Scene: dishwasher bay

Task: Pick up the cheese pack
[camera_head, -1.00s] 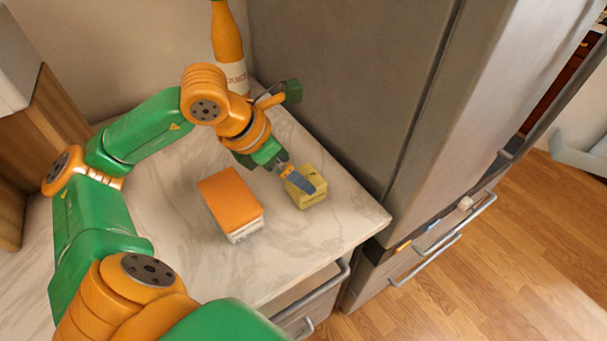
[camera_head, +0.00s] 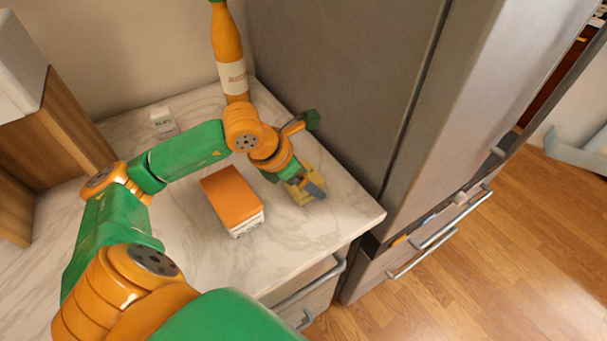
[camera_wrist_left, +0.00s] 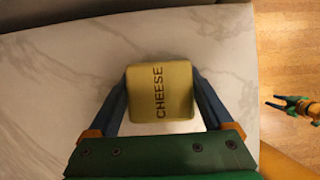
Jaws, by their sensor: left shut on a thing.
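The cheese pack (camera_head: 299,196) is a yellow block near the counter's right end, beside the fridge. In the left wrist view the pack (camera_wrist_left: 160,90) shows the word CHEESE. My left gripper (camera_head: 308,187) is shut on it, with one blue finger on each side of the pack. The arm partly covers the pack in the head view. I cannot tell whether it touches the counter. My right gripper (camera_wrist_left: 287,104) shows at the right edge of the left wrist view, over the floor, with its fingers apart and empty.
An orange-topped box (camera_head: 232,196) lies left of the pack on the marble counter (camera_head: 270,270). An orange bottle (camera_head: 228,50) stands behind my left arm. A small white pack (camera_head: 164,122) is at the back left. The grey fridge (camera_head: 335,80) bounds the right side.

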